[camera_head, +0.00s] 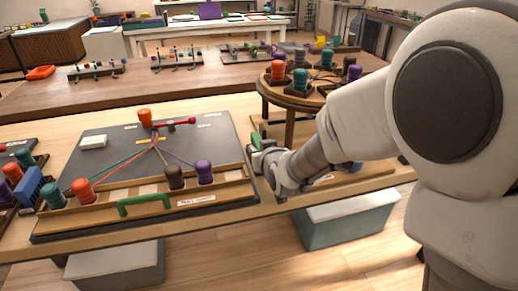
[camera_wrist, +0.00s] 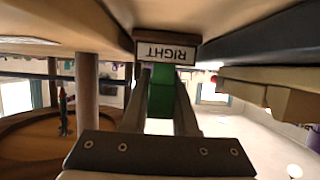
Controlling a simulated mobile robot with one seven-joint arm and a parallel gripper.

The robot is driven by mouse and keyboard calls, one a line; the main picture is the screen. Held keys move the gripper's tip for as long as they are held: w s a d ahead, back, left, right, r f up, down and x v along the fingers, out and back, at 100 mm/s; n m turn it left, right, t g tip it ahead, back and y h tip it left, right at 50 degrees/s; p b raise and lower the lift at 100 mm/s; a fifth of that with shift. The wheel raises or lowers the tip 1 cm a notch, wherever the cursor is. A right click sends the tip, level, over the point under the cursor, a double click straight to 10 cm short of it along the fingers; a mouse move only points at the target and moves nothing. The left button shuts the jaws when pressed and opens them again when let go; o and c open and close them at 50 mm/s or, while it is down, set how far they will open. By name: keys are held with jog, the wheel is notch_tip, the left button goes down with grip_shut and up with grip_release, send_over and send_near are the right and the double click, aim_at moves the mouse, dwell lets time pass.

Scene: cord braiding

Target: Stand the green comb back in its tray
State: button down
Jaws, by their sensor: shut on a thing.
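The green comb (camera_head: 255,138) is in my gripper (camera_head: 259,148), just right of the dark braiding board's right edge in the head view. In the wrist view the green comb (camera_wrist: 161,92) shows as a green strip between the two fingers of my gripper (camera_wrist: 160,85), which are shut on it. A small block with a "RIGHT" label (camera_wrist: 166,53) is just beyond the fingertips; I cannot tell whether the comb touches it. The comb's far end is hidden. My arm covers much of the table to the right, and I cannot make out the comb's tray clearly.
The dark board (camera_head: 100,150) carries several cords and bobbins, with a green arched handle (camera_head: 144,205) at its front. A blue comb (camera_head: 29,187) stands at the far left. A round wooden stand (camera_head: 290,98) with several bobbins rises close behind my gripper.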

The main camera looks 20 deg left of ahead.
jog(key=shift+f, duration=0.15)
jog(key=c, duration=0.6)
grip_release()
